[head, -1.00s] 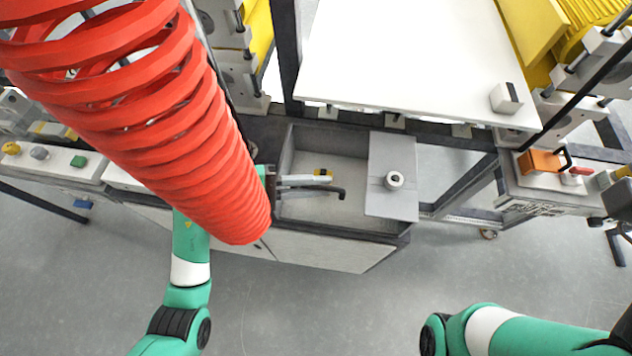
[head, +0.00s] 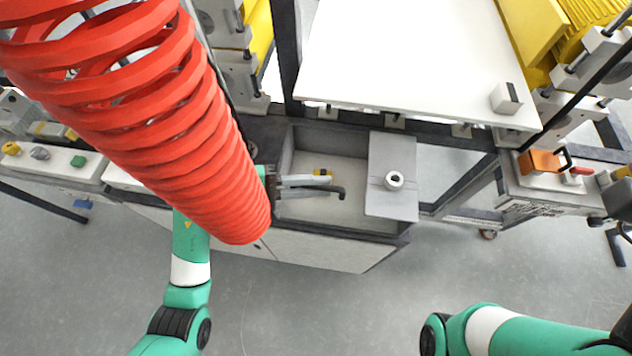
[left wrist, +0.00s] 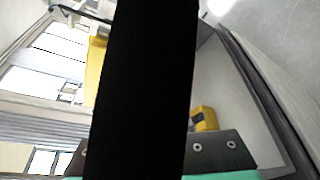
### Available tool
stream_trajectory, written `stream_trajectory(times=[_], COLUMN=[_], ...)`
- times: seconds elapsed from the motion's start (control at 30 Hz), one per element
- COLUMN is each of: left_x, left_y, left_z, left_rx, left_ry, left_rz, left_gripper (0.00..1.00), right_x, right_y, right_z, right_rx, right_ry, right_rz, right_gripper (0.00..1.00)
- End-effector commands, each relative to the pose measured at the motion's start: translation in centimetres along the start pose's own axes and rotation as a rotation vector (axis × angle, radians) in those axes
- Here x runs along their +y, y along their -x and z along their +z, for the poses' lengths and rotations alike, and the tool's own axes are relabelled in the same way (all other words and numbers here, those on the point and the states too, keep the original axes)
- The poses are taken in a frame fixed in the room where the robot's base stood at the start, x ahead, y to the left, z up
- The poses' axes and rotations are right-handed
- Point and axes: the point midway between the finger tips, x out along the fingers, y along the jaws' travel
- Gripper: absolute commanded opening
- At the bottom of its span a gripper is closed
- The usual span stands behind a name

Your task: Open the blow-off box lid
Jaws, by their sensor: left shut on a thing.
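The blow-off box (head: 300,262) stands below the machine's white table. Its grey lid (head: 400,207), a flat plate with a round knob (head: 394,181), covers the right part of the box, and the left part is open. My left gripper (head: 322,186) is over the open part, left of the lid and apart from the knob. It is shut on a dark piece with a bent black tip (head: 340,192). A black bar (left wrist: 150,90) blocks the middle of the left wrist view. My right gripper is out of view; only part of its arm shows at lower right.
A red coiled hose (head: 160,110) hangs over the left arm and hides part of it. The white table (head: 400,60) edges the box behind.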

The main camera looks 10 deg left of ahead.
Motion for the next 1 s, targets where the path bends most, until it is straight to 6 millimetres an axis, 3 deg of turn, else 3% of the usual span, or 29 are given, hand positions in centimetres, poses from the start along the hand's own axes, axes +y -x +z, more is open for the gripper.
stream_trajectory(times=[0.47, 1.0], left_x=[1.3, 8.0], left_y=[0.2, 0.6], left_z=[0.5, 1.3], left_rx=[-0.001, -0.006], left_ry=[0.044, 0.381], left_rz=[-0.017, -0.151], left_gripper=[0.0, 0.0], right_x=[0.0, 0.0], right_y=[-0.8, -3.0], right_z=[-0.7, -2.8], right_rx=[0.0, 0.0], right_ry=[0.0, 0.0], right_rz=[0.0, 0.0], right_gripper=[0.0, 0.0])
